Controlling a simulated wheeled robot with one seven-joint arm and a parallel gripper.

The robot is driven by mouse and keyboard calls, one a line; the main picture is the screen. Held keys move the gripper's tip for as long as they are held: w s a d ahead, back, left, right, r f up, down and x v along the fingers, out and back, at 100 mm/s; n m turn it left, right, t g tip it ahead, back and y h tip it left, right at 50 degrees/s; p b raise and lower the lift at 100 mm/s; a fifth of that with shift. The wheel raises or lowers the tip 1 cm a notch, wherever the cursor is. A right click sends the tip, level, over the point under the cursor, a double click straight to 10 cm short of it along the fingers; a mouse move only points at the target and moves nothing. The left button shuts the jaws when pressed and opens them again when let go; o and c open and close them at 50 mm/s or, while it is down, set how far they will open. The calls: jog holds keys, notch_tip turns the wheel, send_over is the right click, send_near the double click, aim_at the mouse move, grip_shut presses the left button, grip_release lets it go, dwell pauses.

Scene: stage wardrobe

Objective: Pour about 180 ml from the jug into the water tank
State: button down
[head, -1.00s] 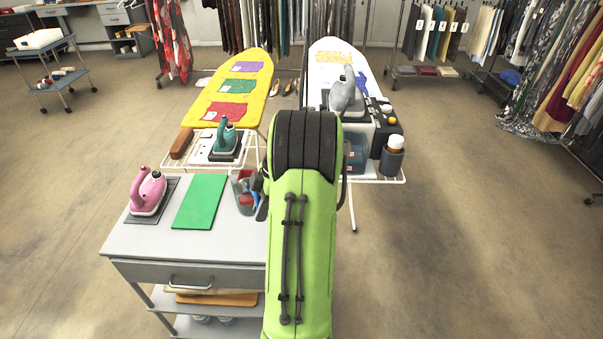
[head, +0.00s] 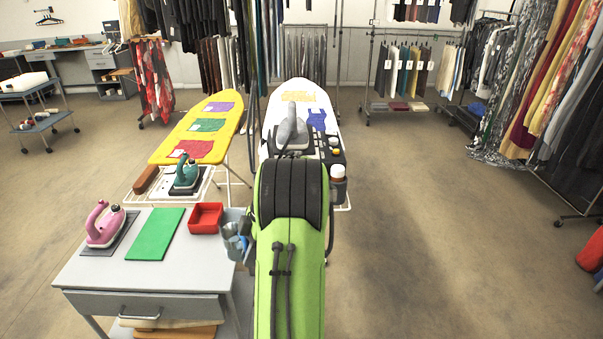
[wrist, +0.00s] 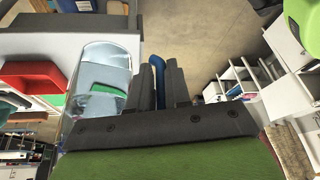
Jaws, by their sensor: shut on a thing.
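A clear, bluish jug (head: 232,241) shows at the right edge of the grey cart, partly hidden by my green arm. In the wrist view the jug (wrist: 105,75) is large and see-through, with a blue handle (wrist: 157,80) between my two dark fingers. My gripper (wrist: 162,82) is shut on that handle; in the head view it is mostly hidden by my arm. I cannot tell the water level in the jug. I cannot make out the water tank; my arm covers the near end of the white ironing board (head: 300,92).
The grey cart (head: 80,270) holds a pink iron (head: 103,225), a green mat (head: 155,234) and a red tray (head: 206,217). A teal iron (head: 187,173) stands by the yellow board (head: 180,145). A grey iron (head: 292,130) is on the white board.

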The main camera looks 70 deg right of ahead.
jog(key=w+a+f+m+h, duration=0.1)
jog(key=w+a+f, duration=0.3)
jog(key=a, duration=0.6)
jog(key=w+a+f+m+t+h, duration=0.1)
jog(key=w+a+f+m, duration=0.3)
jog(key=a+f, duration=0.4)
jog(key=w+a+f+m, duration=0.3)
jog(key=w+a+f, duration=0.2)
jog(key=a, duration=0.8)
jog(key=shift+w+f+t+h, duration=0.3)
jog(key=shift+f+h, duration=0.1)
jog(key=shift+f, duration=0.2)
jog(key=shift+s, duration=0.1)
